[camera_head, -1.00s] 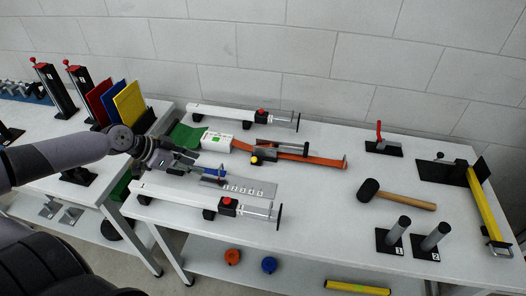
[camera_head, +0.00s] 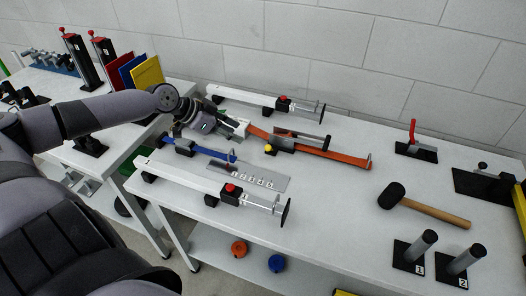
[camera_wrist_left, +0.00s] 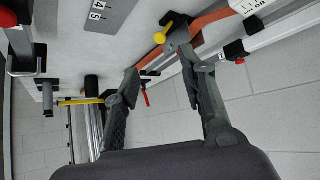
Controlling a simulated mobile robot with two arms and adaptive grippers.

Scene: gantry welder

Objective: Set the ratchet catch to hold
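An orange strap (camera_head: 340,157) runs along the worktable through a black ratchet block (camera_head: 298,137) with a long grey handle. A small yellow-headed catch (camera_head: 268,149) sticks out at the block's near left side. In the left wrist view the yellow catch (camera_wrist_left: 160,36) and orange strap (camera_wrist_left: 212,17) show beyond my fingers. In the wrist view the left gripper (camera_wrist_left: 163,75) is open and empty. My right gripper is out of view.
White rail clamps with red knobs lie behind (camera_head: 283,103) and in front (camera_head: 231,189) of the strap. Free table lies around the mallet.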

